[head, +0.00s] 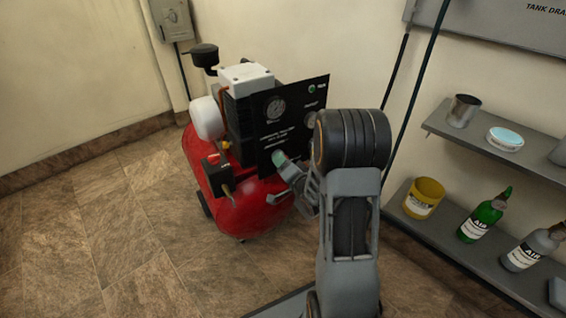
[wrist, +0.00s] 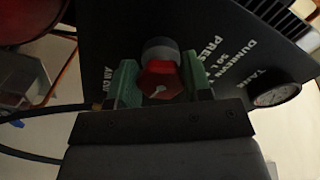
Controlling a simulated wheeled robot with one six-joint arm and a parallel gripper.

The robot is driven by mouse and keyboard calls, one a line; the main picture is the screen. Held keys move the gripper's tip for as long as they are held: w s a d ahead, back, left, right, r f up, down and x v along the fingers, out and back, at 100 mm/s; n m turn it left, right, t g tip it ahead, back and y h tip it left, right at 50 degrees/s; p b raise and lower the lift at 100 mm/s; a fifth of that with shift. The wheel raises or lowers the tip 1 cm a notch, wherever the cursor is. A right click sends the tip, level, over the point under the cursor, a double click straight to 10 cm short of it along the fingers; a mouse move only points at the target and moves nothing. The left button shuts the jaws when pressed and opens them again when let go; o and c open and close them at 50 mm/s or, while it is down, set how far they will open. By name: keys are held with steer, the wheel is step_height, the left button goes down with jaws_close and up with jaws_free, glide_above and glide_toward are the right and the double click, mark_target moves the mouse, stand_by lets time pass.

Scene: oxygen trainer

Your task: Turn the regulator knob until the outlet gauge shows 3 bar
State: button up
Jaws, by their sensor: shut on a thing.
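The regulator knob (wrist: 158,80) is red with a pale mark on its face, seen in the wrist view on a grey collar in front of the black panel. My gripper (wrist: 156,88) is shut on it, with one green finger pad on each side. In the head view my gripper (head: 285,165) is at the lower part of the black panel (head: 290,140), and the knob is hidden there. A round gauge (head: 275,110) shows on the panel, and a second gauge (head: 310,120) is partly covered by my arm. Their readings are too small to tell.
The red compressor tank (head: 250,210) stands on the tiled floor below the panel. Shelves at the right hold a metal cup (head: 463,110), a yellow tub (head: 424,198) and a green bottle (head: 485,215). A gauge (wrist: 276,92) labelled TANK shows in the wrist view.

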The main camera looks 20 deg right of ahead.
steer(key=shift+m, duration=0.3)
steer(key=o, duration=0.9)
steer(key=s+p, duration=0.3)
steer(key=s, duration=0.1)
steer(key=s+d+p, duration=0.1)
steer(key=s+p, duration=0.3)
steer(key=s, duration=0.1)
steer(key=s+p, duration=0.4)
steer(key=shift+s+d, duration=0.35)
